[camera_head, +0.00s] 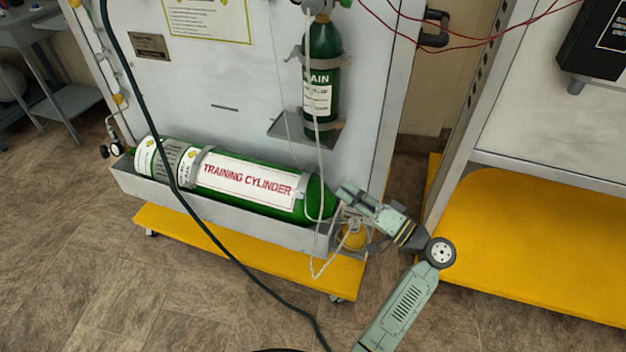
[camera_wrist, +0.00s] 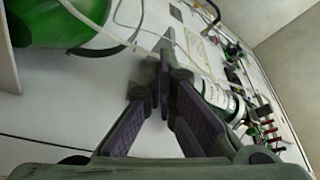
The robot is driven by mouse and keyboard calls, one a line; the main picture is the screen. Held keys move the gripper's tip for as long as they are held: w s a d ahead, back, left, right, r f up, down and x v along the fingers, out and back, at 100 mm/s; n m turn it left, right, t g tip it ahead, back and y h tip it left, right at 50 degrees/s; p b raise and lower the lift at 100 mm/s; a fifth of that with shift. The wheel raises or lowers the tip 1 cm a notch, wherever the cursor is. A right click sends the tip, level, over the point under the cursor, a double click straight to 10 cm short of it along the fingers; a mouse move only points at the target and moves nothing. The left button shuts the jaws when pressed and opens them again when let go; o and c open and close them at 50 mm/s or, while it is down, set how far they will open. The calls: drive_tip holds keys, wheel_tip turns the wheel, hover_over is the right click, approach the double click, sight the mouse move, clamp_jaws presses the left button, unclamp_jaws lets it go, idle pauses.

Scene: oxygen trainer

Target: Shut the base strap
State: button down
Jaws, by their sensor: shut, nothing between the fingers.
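The big green training cylinder (camera_head: 315,197) lies on its side in a grey tray (camera_head: 230,228) low on the white panel. One grey strap (camera_head: 196,163) crosses it left of the red lettering. Another grey band (camera_head: 301,188) shows near its right end. I cannot tell which is the base strap, or whether either is fastened. My gripper (camera_head: 343,189) is just right of the cylinder's right end. In the wrist view the fingers (camera_wrist: 165,62) are shut and empty, with the cylinder (camera_wrist: 50,22) to their upper left and a dark curved band (camera_wrist: 112,46) beside it.
A smaller green cylinder (camera_head: 322,60) hangs upright above, over a small shelf (camera_head: 300,127). A white cord (camera_head: 318,150) hangs down near my gripper. A dark hose (camera_head: 180,185) crosses in front of the tray. A yellow base (camera_head: 240,254) juts out below.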

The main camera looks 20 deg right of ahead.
wheel_tip(320, 180, up, 2)
drive_tip(key=p, duration=0.3)
hover_over(308, 209)
drive_tip(key=w+d, duration=0.2)
drive_tip(key=d, duration=0.1)
drive_tip(key=shift+s+d+r+n, duration=0.1)
drive_tip(key=shift+s+r+n, duration=0.05)
drive_tip(key=shift+n, duration=0.15)
drive_tip(key=shift+s+a+f+p, duration=0.65)
drive_tip(key=shift+a+f+p, duration=0.1)
drive_tip(key=shift+a+f, duration=0.15)
drive_tip(key=shift+s+a+f, duration=0.25)
drive_tip(key=shift+s+f, duration=0.1)
drive_tip(key=shift+n+y, duration=0.4)
drive_tip(key=shift+n, duration=0.5)
drive_tip(key=f+b, duration=0.2)
drive_tip(key=b, duration=0.1)
drive_tip(key=s+a+f+b, duration=0.1)
drive_tip(key=f+b, duration=0.1)
drive_tip(key=b, duration=0.1)
drive_tip(key=s+f+b, duration=0.1)
drive_tip(key=f+b, duration=0.1)
drive_tip(key=b, duration=0.1)
drive_tip(key=shift+a, duration=0.25)
drive_tip(key=shift+r, duration=0.1)
